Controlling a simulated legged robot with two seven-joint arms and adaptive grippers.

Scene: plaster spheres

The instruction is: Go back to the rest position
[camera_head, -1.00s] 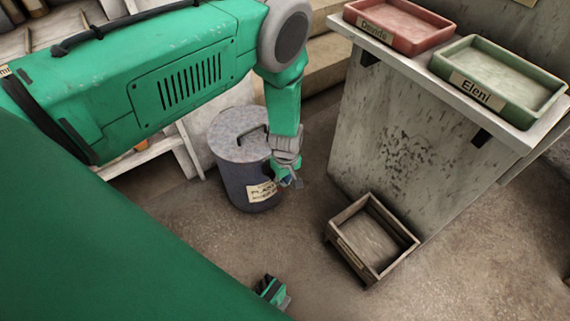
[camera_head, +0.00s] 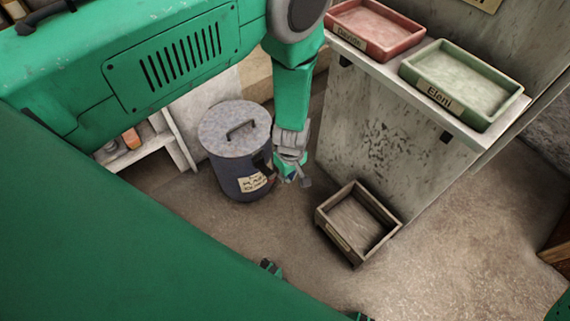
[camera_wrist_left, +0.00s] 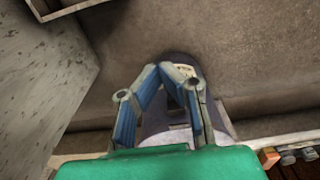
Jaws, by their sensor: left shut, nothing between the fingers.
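My left arm comes in from the left and bends down. My left gripper (camera_head: 295,181) hangs in front of the right side of the lidded grey bin in the head view. In the left wrist view my left gripper (camera_wrist_left: 178,70) has its blue-padded fingers brought together at the tips, with nothing between them. The bin (camera_head: 231,150) stands upright on the floor, lid on, with a paper label on its front. Whether the gripper touches it I cannot tell. My right gripper cannot be made out in either view.
A wooden crate (camera_head: 383,235) stands on the floor right of the gripper, by a plaster-stained stand (camera_head: 365,140). A red tray (camera_head: 400,47) and a green tray labelled Eleni (camera_head: 435,93) sit on its top. The floor (camera_head: 480,235) at right is bare.

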